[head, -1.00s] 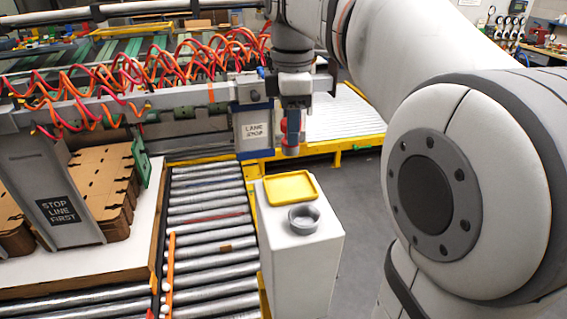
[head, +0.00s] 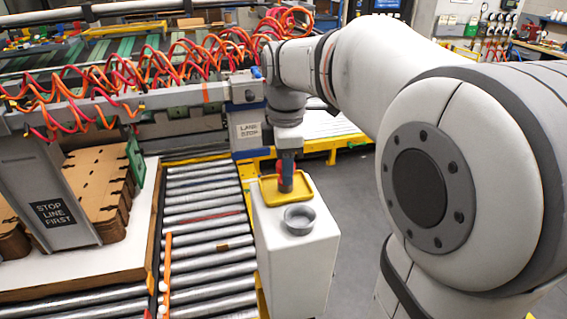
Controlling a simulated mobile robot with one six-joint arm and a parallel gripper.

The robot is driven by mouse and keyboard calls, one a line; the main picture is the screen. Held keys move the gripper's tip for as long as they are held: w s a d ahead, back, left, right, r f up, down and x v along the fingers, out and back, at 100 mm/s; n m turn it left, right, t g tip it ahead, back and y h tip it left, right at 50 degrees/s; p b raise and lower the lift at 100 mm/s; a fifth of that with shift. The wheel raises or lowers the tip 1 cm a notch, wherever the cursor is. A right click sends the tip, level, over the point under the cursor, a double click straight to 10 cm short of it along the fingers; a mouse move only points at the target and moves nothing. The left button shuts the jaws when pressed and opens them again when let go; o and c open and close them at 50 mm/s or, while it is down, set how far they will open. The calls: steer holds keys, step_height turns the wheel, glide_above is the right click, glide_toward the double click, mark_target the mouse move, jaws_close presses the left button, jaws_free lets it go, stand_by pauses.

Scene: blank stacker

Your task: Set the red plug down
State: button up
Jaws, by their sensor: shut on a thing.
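My gripper (head: 286,180) points down over the yellow tray (head: 306,198) on top of the white pedestal (head: 293,260). It is shut on the red plug (head: 280,168), which shows as a small patch of red beside the grey finger. The rest of the plug is hidden by the gripper. I cannot tell whether the plug touches the tray floor.
A grey round cup (head: 299,220) stands on the pedestal just in front of the tray. A roller conveyor (head: 205,230) runs along the left. Grey floor (head: 350,200) is clear to the right.

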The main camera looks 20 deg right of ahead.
steer(key=o, duration=1)
steer(key=shift+f, duration=0.1)
step_height(320, 180, up, 12)
steer(key=shift+r, duration=0.2)
